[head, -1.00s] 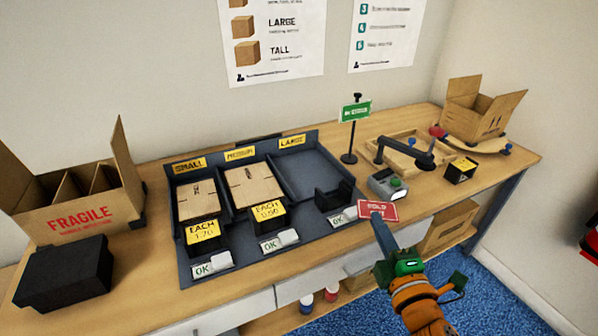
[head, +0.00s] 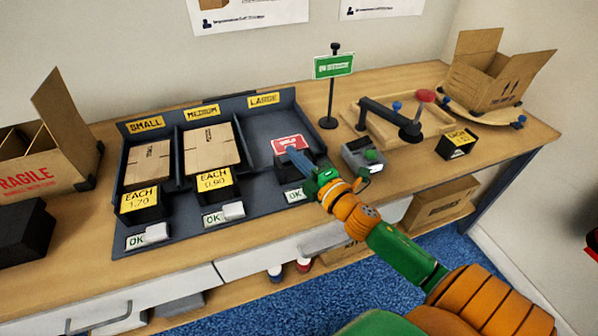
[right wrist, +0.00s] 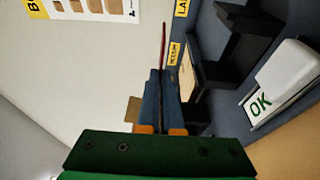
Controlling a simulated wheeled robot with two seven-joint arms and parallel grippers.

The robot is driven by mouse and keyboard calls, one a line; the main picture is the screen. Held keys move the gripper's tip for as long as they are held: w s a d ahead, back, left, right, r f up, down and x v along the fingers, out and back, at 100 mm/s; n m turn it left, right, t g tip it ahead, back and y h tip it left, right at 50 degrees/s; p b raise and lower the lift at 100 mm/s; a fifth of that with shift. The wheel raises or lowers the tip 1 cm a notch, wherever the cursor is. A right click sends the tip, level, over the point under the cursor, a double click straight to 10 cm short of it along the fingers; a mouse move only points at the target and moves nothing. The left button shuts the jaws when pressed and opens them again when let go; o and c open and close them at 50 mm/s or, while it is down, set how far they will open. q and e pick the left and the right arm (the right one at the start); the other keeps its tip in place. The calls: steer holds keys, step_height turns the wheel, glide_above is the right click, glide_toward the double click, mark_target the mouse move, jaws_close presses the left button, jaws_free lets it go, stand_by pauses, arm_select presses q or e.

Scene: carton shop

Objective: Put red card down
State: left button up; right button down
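The red card (head: 289,144) shows in the head view at the front of the bay marked LARGE, upright or tilted, just above a black holder (head: 290,171). My right gripper (head: 296,156) reaches in from the right, with its blue fingers at the card's lower edge. In the right wrist view the card is a thin red edge (right wrist: 163,42) beyond the tips of the nearly closed fingers (right wrist: 160,75), which appear shut on it. Whether the card touches the holder cannot be told. My left gripper is not in view.
The dark tray (head: 190,222) has flat cartons in its SMALL and MEDIUM bays; the LARGE bay (head: 265,125) holds no carton. A green sign (head: 333,65) on a stand and a grey device (head: 363,155) are to the right. An open carton (head: 490,80) stands at the back right.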

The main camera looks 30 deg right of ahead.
steer(key=f, duration=0.2)
steer(key=d+f+b, duration=0.1)
steer(key=f, duration=0.1)
steer(key=w+d+f+b, duration=0.1)
steer(key=shift+f, duration=0.55)
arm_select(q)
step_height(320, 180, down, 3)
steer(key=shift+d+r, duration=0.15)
arm_select(e)
steer(key=shift+f, duration=0.35)
steer(key=c, duration=1.1)
jaws_free()
steer(key=shift+r, duration=0.1)
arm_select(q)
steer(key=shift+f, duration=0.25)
